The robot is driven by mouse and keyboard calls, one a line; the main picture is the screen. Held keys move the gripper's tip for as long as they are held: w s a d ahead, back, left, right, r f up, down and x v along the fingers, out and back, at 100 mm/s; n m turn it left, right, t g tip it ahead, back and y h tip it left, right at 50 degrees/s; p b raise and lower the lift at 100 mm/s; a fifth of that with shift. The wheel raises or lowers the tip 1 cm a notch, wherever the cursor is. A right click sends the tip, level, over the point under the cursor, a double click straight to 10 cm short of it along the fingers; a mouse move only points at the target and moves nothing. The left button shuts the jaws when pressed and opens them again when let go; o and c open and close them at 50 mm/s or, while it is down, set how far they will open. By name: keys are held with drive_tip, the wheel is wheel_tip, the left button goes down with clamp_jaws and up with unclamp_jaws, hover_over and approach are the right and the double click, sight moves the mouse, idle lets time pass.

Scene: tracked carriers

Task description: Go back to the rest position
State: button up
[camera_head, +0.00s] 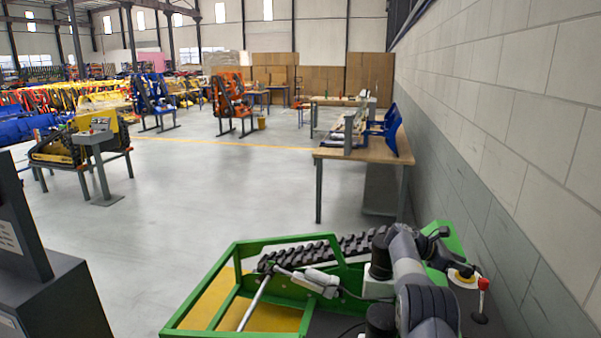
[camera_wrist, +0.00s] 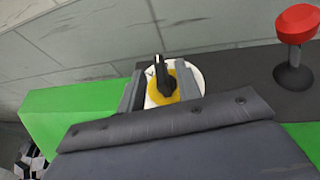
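My gripper (camera_head: 452,264) is at the right of the green-framed machine, above a rotary switch (camera_head: 463,281). In the wrist view my gripper (camera_wrist: 160,84) has its two grey fingers apart, with a gap between them. The switch's black knob (camera_wrist: 164,79) shows in that gap, on a yellow disc (camera_wrist: 185,84) with a white round base. The fingers look clear of the knob, but I cannot tell how high they are above it. The lower part of the switch is hidden behind the gripper body.
A red-topped lever (camera_head: 483,284) stands close beside the switch; it also shows in the wrist view (camera_wrist: 296,24). A block wall (camera_head: 520,120) runs along the right. A wooden workbench (camera_head: 345,152) stands ahead. The grey floor (camera_head: 220,185) is open at left centre.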

sight(475, 268)
drive_tip(key=p+x, duration=0.1)
drive_tip(key=x, duration=0.4)
drive_tip(key=shift+d, duration=0.1)
drive_tip(key=shift+w+f+b, duration=0.1)
drive_tip(key=shift+w+b, duration=0.05)
drive_tip(key=shift+b, duration=0.2)
drive_tip(key=shift+n+t+b, duration=0.4)
drive_tip(key=shift+n+t, duration=0.2)
drive_tip(key=shift+t, duration=0.1)
drive_tip(key=shift+n+t+b, duration=0.3)
drive_tip(key=shift+t+b, duration=0.1)
